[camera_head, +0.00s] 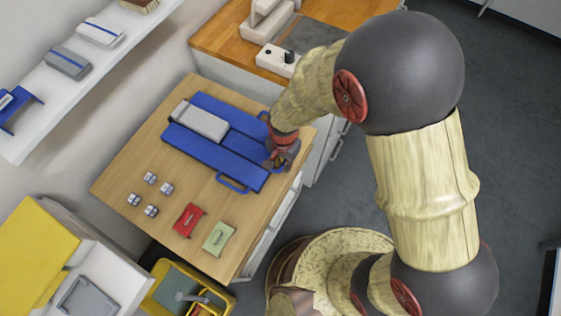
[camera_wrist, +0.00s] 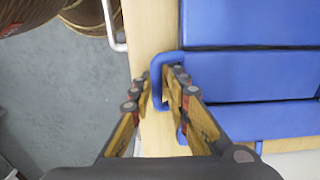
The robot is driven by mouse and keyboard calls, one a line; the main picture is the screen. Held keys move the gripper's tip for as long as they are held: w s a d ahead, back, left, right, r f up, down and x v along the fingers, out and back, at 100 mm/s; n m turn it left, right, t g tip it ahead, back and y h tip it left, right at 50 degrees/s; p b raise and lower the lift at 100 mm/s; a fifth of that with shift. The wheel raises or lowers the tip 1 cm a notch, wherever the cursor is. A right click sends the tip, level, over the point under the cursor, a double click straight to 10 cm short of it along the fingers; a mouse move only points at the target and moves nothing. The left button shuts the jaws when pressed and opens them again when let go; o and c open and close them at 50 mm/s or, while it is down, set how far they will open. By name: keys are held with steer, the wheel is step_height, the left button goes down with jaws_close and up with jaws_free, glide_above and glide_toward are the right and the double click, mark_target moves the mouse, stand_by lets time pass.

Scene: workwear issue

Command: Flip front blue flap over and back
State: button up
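A blue folding board with long side panels (camera_head: 205,152) lies flat on the wooden table. Its middle front flap (camera_head: 243,145) lies flat between them; it also shows in the wrist view (camera_wrist: 245,75). This flap's blue loop handle (camera_wrist: 155,75) sticks out toward the table's drawer-side edge. My gripper (camera_head: 278,160) is down at that handle. In the wrist view my gripper (camera_wrist: 160,76) has its fingertips apart, one on each side of the handle's bar, with a small gap showing. A grey folded piece (camera_head: 200,121) lies on the board's far end. The head view mostly hides the handle behind my gripper.
Another blue handle (camera_head: 232,184) juts from the near side panel. A red packet (camera_head: 189,220), a green packet (camera_head: 219,238) and several small grey pieces (camera_head: 150,178) lie on the table. A wooden counter (camera_head: 215,38) stands behind; open floor (camera_wrist: 60,100) lies beyond the drawers.

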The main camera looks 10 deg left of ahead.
stand_by(0.3)
step_height(320, 180, up, 8)
steer(key=p, duration=0.6)
stand_by(0.6)
